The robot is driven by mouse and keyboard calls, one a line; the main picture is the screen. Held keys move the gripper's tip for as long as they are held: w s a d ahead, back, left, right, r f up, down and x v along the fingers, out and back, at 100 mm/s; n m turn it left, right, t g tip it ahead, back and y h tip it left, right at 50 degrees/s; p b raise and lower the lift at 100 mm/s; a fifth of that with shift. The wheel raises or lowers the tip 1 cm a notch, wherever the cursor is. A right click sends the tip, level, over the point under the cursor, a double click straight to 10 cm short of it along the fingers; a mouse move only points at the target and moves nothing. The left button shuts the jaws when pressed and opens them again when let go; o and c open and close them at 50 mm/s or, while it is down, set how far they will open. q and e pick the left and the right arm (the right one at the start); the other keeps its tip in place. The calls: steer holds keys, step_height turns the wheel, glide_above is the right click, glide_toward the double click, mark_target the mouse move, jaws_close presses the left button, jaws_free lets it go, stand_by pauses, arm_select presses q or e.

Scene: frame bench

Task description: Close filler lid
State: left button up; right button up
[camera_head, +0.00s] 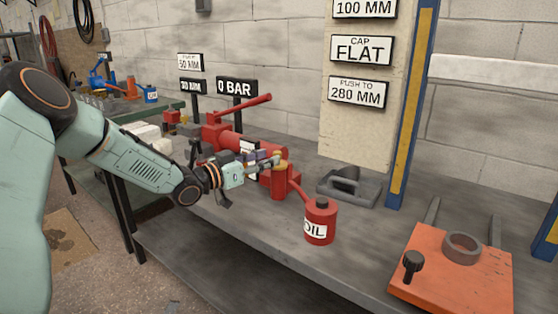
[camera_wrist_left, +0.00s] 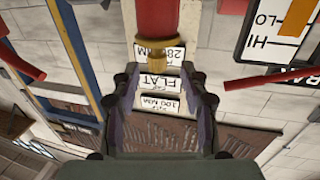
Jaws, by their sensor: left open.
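The red pump (camera_head: 235,142) with a long handle (camera_head: 245,110) lies on the grey bench. At its near end is an upright red cylinder (camera_head: 279,184) with a brass-coloured top (camera_head: 281,167). I cannot tell a separate filler lid or its angle here. My left gripper (camera_head: 272,162) is beside this top, partly overlapping it in the head view. In the left wrist view, which is upside down, a red cylinder with a brass end (camera_wrist_left: 156,52) comes down from the top edge. The open fingers of my left gripper (camera_wrist_left: 161,88) stand below it with nothing visibly between them.
A red oil can (camera_head: 320,221) stands to the right of the cylinder, near the bench's front edge. A grey metal fixture (camera_head: 349,187) is behind it. An orange plate (camera_head: 452,273) with a ring and a black knob is at the right. Signs (camera_head: 358,92) hang behind.

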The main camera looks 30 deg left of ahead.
mark_target(274, 155)
arm_select(q)
steer(key=x, duration=0.1)
steer(key=b+x, duration=0.1)
steer(key=x, duration=0.1)
steer(key=shift+d, duration=0.25)
steer(key=shift+b+x, duration=0.5)
steer(key=shift+x, duration=0.25)
steer(key=shift+r, duration=0.1)
steer(key=shift+a, duration=0.1)
jaws_close()
